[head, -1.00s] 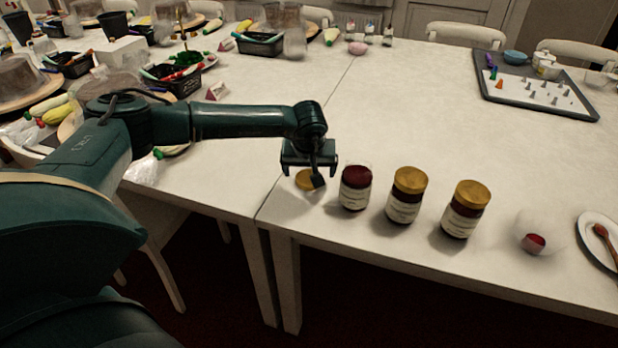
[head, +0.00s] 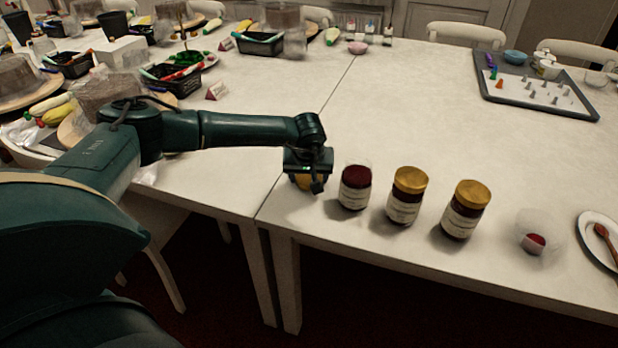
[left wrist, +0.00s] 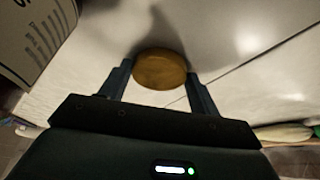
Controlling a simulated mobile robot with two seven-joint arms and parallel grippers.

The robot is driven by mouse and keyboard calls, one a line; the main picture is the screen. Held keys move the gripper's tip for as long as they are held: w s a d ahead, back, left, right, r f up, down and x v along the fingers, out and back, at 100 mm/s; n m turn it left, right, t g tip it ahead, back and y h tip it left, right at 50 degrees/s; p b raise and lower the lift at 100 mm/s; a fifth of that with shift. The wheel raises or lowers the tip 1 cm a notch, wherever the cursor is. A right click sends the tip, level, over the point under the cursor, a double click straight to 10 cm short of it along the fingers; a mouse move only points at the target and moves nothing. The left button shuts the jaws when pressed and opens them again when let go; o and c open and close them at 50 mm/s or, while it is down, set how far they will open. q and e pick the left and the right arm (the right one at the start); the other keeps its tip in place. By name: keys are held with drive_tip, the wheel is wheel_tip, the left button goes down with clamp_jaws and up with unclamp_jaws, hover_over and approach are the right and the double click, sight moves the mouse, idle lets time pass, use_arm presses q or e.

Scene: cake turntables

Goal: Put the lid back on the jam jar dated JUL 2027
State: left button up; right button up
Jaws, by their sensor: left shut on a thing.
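A golden lid (head: 304,184) is held between the fingertips of my left gripper (head: 309,186), to the left of the open jar. In the left wrist view the lid (left wrist: 160,70) sits between the two fingers of the gripper (left wrist: 158,78). I cannot tell whether it touches the table. An open jam jar (head: 355,188) with dark red contents stands upright, without a lid. To its right stand two jars with golden lids, a middle one (head: 406,196) and a right one (head: 465,210). The dates on the labels are too small to read. My right gripper is not in view.
A partly see-through round thing with red inside (head: 535,242) and a plate with a brown spoon (head: 602,236) lie to the right. A grey tray (head: 590,112) is at the back right. A labelled surface (left wrist: 38,35) shows close by in the left wrist view. The table behind the jars is clear.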

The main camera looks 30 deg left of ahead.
sight(309, 181)
use_arm(q)
drive_tip(key=c, duration=0.4)
wheel_tip(309, 181, up, 10)
drive_tip(key=shift+r, duration=0.1)
drive_tip(key=shift+c, duration=0.2)
idle(0.3)
